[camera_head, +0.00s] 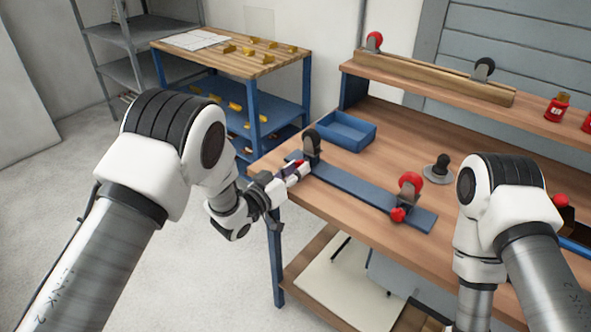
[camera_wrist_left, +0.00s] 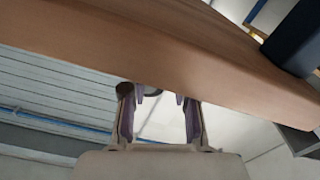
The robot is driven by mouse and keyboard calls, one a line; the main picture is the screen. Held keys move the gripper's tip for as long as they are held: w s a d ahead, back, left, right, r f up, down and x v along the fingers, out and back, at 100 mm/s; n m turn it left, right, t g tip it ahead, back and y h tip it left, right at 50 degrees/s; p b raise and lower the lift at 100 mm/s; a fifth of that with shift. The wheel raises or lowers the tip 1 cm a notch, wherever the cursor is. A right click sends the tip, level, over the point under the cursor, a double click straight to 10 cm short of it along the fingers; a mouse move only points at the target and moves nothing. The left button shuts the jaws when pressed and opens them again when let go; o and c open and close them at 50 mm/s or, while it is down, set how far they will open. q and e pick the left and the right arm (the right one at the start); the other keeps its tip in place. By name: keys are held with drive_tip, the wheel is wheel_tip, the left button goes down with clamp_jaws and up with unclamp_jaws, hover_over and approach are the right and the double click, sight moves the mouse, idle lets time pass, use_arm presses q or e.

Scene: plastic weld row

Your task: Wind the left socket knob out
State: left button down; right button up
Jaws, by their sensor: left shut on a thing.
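A blue rail (camera_head: 356,190) lies along the front of the wooden bench. At its left end stands the left socket (camera_head: 311,146), with a black ball top. My left gripper (camera_head: 299,171) comes in from the left at the bench's front edge and is shut on the left socket knob (camera_head: 298,163); only a bit of red shows there, mostly hidden by the fingers. In the left wrist view the fingers (camera_wrist_left: 160,100) reach up beside the bench edge, and the knob cannot be made out. The right socket (camera_head: 411,183) has a red ball and a red front knob (camera_head: 397,214). My right gripper is out of view.
A blue tray (camera_head: 347,131) stands behind the rail's left end. A black-knobbed grey disc (camera_head: 438,172) sits to the right. A raised shelf (camera_head: 440,88) runs along the back, with red bottles (camera_head: 556,107) on it. A side table (camera_head: 232,50) holds yellow pieces.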

use_arm(q)
drive_tip(key=c, duration=0.9)
unclamp_jaws()
drive_tip(key=shift+r, duration=0.1)
drive_tip(key=shift+o, duration=0.2)
drive_tip(key=shift+a, duration=0.1)
drive_tip(key=v, duration=1.1)
drive_tip(key=shift+s+a, duration=0.15)
drive_tip(key=shift+s, duration=0.2)
